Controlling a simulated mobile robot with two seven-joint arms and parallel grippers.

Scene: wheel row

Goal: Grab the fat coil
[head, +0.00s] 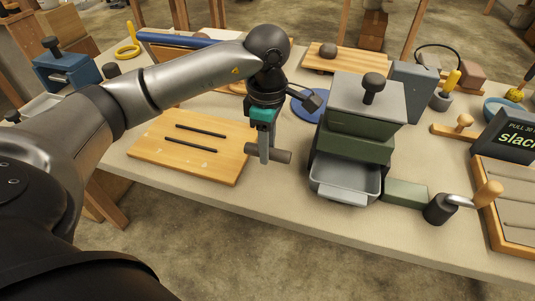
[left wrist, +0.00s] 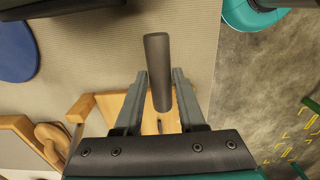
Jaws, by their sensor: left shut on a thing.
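The fat coil (head: 283,156) is a thick, smooth, dark grey-brown roll. My left gripper (head: 266,157) is shut on it, beside the right edge of a wooden board (head: 150,150). In the left wrist view, the coil (left wrist: 157,55) lies between the two fingers (left wrist: 160,80) and sticks out beyond their tips. Two thin dark coils (head: 200,131) lie apart on the board. The head view does not clearly show how high the held coil is. My right gripper is not in view.
A green and grey stacked unit with a grey tray (head: 345,188) stands close to the right of the gripper. A blue disc (head: 308,108) lies behind it. The table's front strip is bare.

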